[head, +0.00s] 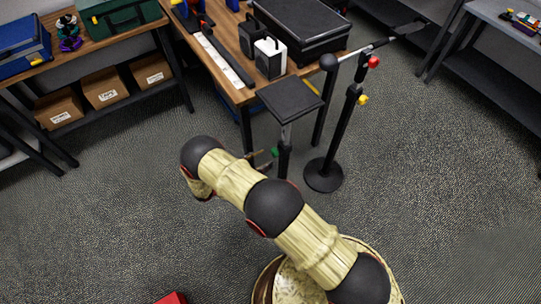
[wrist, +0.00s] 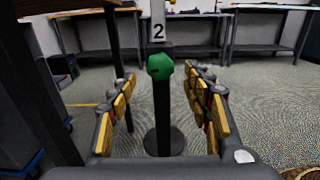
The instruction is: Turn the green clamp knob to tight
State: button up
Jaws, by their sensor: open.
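In the head view the green knob (head: 275,152) is small, on the stand with a flat black top (head: 290,98). My gripper (wrist: 157,78) is open. Its yellow-padded fingers stand to the left and right of the knob and post in the wrist view, with visible gaps on both sides. The knob appears farther off, around the fingertips; I see no contact. In the head view my arm hides most of the gripper.
A second stand with a red knob (head: 373,62) and a yellow knob (head: 362,99) stands close on the right. A wooden table (head: 238,94) with a black case (head: 292,30) and speakers is behind. Bare carpet (head: 120,215) lies to the left.

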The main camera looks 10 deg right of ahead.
aim_at(272, 154)
jog(key=shift+b+x, duration=0.35)
jog(key=shift+x, duration=1.85)
jog(key=c, duration=1.2)
